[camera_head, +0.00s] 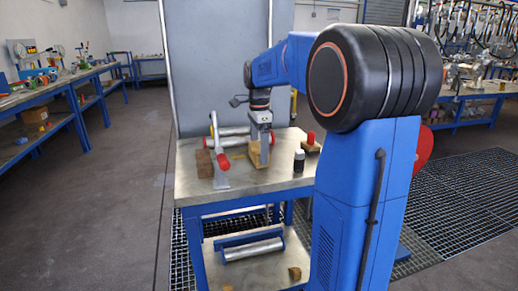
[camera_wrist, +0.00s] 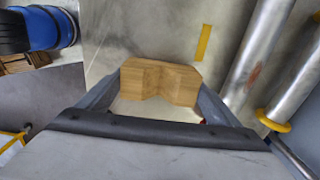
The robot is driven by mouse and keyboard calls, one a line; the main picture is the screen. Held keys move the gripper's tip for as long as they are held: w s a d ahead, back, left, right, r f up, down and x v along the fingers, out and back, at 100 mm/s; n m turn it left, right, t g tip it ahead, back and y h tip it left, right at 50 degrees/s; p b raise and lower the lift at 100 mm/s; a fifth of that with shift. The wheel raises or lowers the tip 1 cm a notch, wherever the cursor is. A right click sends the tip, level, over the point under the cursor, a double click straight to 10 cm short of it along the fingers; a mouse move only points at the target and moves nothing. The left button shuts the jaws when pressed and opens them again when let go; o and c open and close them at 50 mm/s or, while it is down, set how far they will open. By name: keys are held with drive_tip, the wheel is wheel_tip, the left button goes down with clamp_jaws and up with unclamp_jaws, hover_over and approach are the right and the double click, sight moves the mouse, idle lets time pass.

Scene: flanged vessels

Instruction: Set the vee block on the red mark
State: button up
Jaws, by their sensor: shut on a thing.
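The vee block (camera_wrist: 160,80) is a light wooden block with a V notch, held between the two fingers of my gripper (camera_wrist: 150,100) in the wrist view. In the head view my gripper (camera_head: 261,141) points down over the table, with the wooden block (camera_head: 254,155) at its fingers. I cannot tell whether the block touches the tabletop. A tiny bit of red shows beside the right finger in the wrist view; I cannot tell whether it is the red mark. No red mark is clearly seen on the table. A yellow strip (camera_wrist: 203,42) lies on the tabletop beyond the block.
On the table (camera_head: 250,187), a grey stand with a red handle (camera_head: 220,164) and a brown block (camera_head: 205,164) stand left of my gripper. Metal cylinders (camera_wrist: 258,55) lie close on the right in the wrist view. A dark bottle (camera_head: 299,161) and a red-topped item (camera_head: 311,138) stand right.

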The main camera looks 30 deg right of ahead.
drive_tip(key=shift+f, duration=0.35)
idle(0.5)
drive_tip(key=o, duration=1)
wheel_tip(320, 180, up, 17)
drive_tip(key=shift+r, duration=0.2)
